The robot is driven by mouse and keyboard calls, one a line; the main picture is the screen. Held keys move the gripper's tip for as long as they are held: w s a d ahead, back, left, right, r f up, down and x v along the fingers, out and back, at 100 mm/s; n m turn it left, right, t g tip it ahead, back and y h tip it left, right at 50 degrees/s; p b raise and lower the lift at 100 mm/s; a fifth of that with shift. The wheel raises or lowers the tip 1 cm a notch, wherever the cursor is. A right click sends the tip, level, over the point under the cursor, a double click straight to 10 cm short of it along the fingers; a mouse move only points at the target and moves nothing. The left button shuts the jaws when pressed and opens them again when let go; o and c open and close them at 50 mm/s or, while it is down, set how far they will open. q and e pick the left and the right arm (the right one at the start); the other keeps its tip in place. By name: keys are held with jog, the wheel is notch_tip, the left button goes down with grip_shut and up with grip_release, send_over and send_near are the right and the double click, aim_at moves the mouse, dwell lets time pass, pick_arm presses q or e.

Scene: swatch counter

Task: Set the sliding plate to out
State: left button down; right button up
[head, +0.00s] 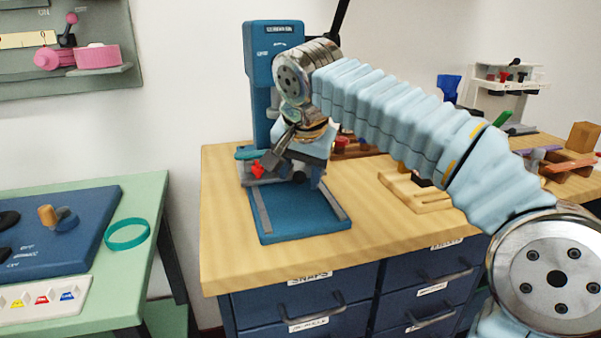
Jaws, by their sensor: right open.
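A blue press-like machine (261,60) with a tall column and a labelled head stands on the wooden counter. Its flat blue base (301,215) reaches forward with grey rails along its sides. A grey plate-like part (257,182), which seems to be the sliding plate, lies at the back of the rails, with a small red piece (257,170) by it. My right gripper (294,168) is open and points down in front of the column, over the back of the base. It hides much of the plate, so I cannot tell whether they touch. My left gripper is out of view.
The wooden counter (226,249) has drawers below and wooden blocks, a rack (511,82) and tools at right. A green table (140,262) at left holds a blue panel (75,238) and a teal ring (127,234). The front of the machine's base is clear.

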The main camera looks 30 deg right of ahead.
grip_shut()
dwell(0.3)
jog(key=shift+s+a+f, duration=0.1)
jog(key=shift+s, duration=0.25)
jog(key=s+a+b, duration=0.1)
jog(key=s, duration=0.2)
jog(key=s+b, duration=0.1)
jog(key=s, duration=0.3)
jog(key=s+a, duration=0.1)
jog(key=s, duration=0.3)
jog(key=shift+a+b, duration=0.3)
jog(key=shift+b, duration=0.1)
jog(key=shift+s, duration=0.1)
